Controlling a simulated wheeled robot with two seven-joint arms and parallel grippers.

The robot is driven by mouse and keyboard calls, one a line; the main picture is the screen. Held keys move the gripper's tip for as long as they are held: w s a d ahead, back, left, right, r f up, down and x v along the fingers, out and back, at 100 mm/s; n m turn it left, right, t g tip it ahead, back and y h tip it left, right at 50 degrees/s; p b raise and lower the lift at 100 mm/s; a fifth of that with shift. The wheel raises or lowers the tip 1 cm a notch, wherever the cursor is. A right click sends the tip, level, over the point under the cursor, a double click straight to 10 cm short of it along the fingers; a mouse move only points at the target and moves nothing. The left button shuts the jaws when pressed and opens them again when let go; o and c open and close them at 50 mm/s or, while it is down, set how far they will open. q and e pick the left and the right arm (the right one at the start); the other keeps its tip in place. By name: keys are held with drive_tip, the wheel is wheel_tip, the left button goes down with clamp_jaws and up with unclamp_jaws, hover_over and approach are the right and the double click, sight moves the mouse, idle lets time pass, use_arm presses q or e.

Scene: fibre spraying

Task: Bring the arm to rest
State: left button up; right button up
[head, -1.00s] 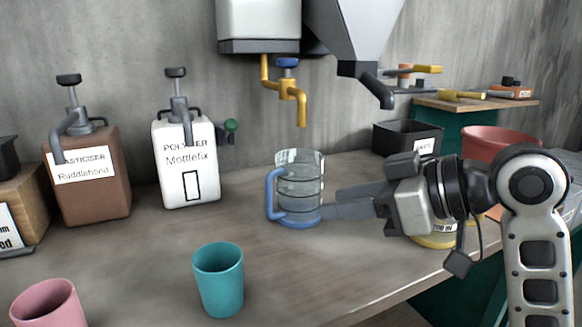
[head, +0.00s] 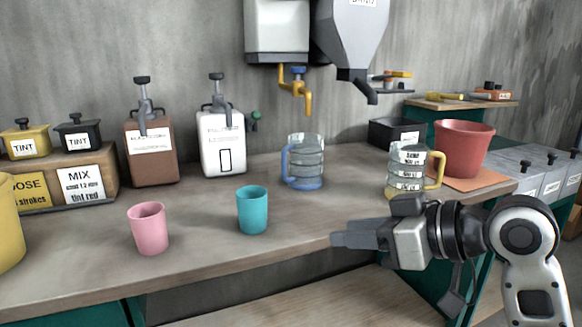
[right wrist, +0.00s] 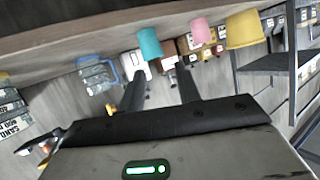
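My right gripper (head: 338,240) is in front of the table's front edge, pointing left, with nothing in it. In the right wrist view its two fingers (right wrist: 158,82) stand apart with an empty gap between them. The clear jug with the blue handle (head: 304,162) stands upright on the table behind the gripper, apart from it. It also shows in the right wrist view (right wrist: 97,75). A clear jug with a yellow handle (head: 408,172) stands behind my right wrist. My left gripper is in neither view.
A teal cup (head: 252,210) and a pink cup (head: 148,229) stand near the table's front edge. A brown bottle (head: 152,152) and a white bottle (head: 222,142) stand at the back. A red bucket (head: 464,148) is at the right. A lower shelf (head: 300,303) lies below the gripper.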

wheel_tip(320, 180, down, 16)
drive_tip(key=s+d+m+t+h+p, duration=0.2)
drive_tip(key=m+h+p, duration=0.2)
drive_tip(key=m, duration=0.2)
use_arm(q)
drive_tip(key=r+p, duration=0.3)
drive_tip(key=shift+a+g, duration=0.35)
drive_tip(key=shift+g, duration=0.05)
use_arm(e)
drive_tip(key=s+d+f+h, duration=0.1)
drive_tip(key=s+f, duration=0.4)
drive_tip(key=s, duration=0.2)
drive_tip(key=s+d+f+m+h, duration=0.1)
drive_tip(key=s+f+h, duration=0.1)
drive_tip(key=s+f, duration=0.3)
drive_tip(key=s, duration=0.2)
drive_tip(key=shift+s+d, duration=0.25)
drive_tip(key=shift+s, duration=0.1)
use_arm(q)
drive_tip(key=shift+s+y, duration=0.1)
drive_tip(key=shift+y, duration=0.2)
use_arm(e)
drive_tip(key=shift+f, duration=0.1)
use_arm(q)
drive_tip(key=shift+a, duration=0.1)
use_arm(e)
drive_tip(key=shift+a, duration=0.1)
